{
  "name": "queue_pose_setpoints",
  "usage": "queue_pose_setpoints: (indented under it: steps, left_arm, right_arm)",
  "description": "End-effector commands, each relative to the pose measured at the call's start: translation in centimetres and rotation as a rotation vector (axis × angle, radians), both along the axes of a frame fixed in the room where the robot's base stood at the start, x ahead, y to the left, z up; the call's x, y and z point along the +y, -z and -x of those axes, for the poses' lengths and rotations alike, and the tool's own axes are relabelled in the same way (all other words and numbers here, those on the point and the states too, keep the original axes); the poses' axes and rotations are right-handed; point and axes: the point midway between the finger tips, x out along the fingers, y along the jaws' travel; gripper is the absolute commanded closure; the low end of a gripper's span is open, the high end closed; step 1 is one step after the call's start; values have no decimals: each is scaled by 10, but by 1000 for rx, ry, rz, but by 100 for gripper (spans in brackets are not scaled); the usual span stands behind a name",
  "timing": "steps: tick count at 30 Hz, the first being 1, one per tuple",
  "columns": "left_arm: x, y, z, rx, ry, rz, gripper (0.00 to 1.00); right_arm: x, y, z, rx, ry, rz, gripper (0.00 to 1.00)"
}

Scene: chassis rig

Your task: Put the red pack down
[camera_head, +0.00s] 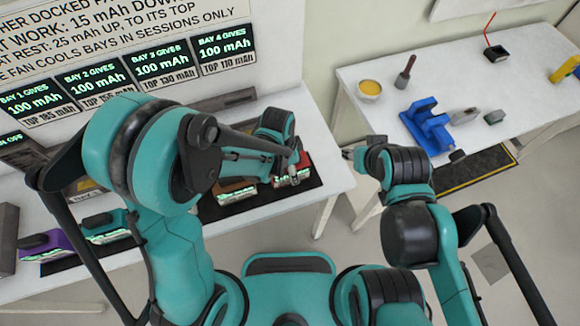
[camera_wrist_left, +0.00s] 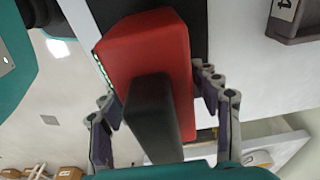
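The red pack (camera_head: 292,172) sits at the right part of the black mat on the left table in the head view, its lit green strip facing front. In the left wrist view the red pack (camera_wrist_left: 145,45) fills the middle, with its black handle (camera_wrist_left: 152,115) rising toward the camera. My left gripper (camera_head: 292,152) is right over the pack. In the wrist view its fingers (camera_wrist_left: 155,85) are spread wide on either side of the handle, with clear space between them and it. My right gripper (camera_head: 350,153) is beside the table's right edge, away from the pack; its fingers are too small to judge.
A brown pack (camera_head: 237,190) stands left of the red one; purple (camera_head: 42,243) and teal (camera_head: 105,225) packs are farther left. Bay displays (camera_head: 160,65) line the back. The right table (camera_head: 390,80) holds a blue stand (camera_head: 427,125) and a yellow-filled bowl (camera_head: 369,90). A gap separates the tables.

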Motion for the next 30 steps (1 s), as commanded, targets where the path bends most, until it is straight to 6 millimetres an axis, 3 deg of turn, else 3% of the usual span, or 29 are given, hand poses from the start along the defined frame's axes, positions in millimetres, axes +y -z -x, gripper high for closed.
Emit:
queue_pose_setpoints:
  steps: [9,13,24,30]
  left_arm:
    - [0,-1,0,0,0,0,30]
    - [1,-11,0,0,0,0,30]
    - [10,-90,3,0,-1,0,30]
    - [13,-117,4,0,-1,0,30]
  right_arm:
    - [0,-1,0,0,0,0,60]
    - [0,-7,0,0,0,0,60]
    - [0,-32,0,0,0,0,60]
    - [0,-38,0,0,0,0,60]
